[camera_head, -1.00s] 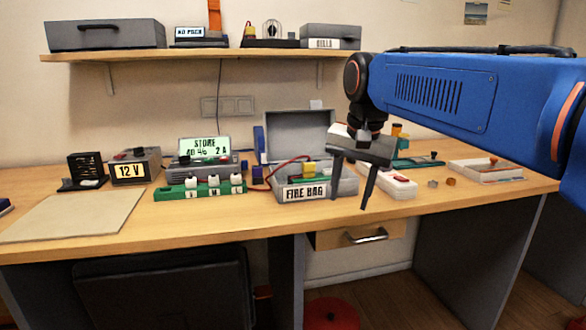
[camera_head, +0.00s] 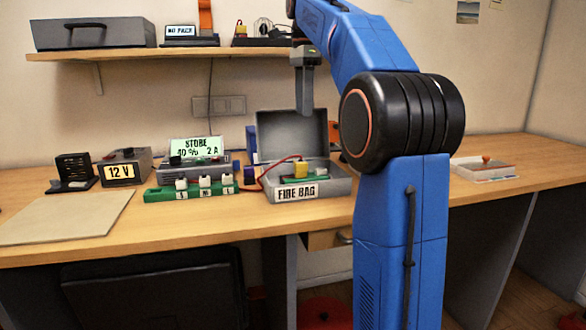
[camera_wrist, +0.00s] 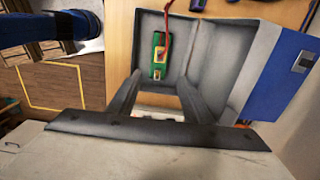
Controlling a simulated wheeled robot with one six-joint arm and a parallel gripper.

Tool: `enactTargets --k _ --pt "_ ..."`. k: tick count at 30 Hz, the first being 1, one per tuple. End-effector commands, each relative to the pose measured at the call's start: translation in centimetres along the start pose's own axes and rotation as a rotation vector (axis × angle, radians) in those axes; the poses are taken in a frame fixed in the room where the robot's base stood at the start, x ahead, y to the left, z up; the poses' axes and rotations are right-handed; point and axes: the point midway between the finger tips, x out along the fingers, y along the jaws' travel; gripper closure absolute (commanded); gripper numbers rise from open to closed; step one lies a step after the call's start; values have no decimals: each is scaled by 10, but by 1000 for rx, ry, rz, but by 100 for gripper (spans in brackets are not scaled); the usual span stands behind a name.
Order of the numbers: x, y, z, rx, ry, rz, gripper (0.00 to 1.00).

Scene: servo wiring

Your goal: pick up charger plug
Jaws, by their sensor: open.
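A small yellow block (camera_head: 300,169) with a red lead sits at the open grey FIRE BAG box (camera_head: 338,187); it looks like the charger plug, but I cannot be sure. The red lead runs left toward a small dark blue block (camera_head: 248,175) near the charger (camera_head: 196,149). In the wrist view, a green pack (camera_wrist: 158,57) with yellow parts lies in the grey box, and a red lead runs up from it. My gripper (camera_head: 304,112) is open and empty, above the box near its raised lid. Its two spread fingers also show in the wrist view (camera_wrist: 158,82).
The green strip (camera_head: 190,189) with white switches stands before the charger. A 12 V unit (camera_head: 125,168) and a beige mat (camera_head: 65,215) are to the left. A shelf (camera_head: 120,54) overhangs the back. My arm hides the right middle of the table (camera_head: 515,200).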

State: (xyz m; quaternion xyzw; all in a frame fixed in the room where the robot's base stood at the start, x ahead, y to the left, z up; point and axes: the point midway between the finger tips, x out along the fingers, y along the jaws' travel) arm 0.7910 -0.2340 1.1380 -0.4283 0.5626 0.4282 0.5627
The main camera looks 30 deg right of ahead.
Motion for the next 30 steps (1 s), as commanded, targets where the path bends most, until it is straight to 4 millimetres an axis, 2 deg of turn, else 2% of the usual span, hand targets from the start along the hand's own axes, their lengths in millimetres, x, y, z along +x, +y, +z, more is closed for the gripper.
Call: enactTargets --k 5,21,30 --pt "16 0 -1 7 0 3 55" --pt "107 0 0 4 0 2 55" --pt "127 0 0 4 0 2 55"
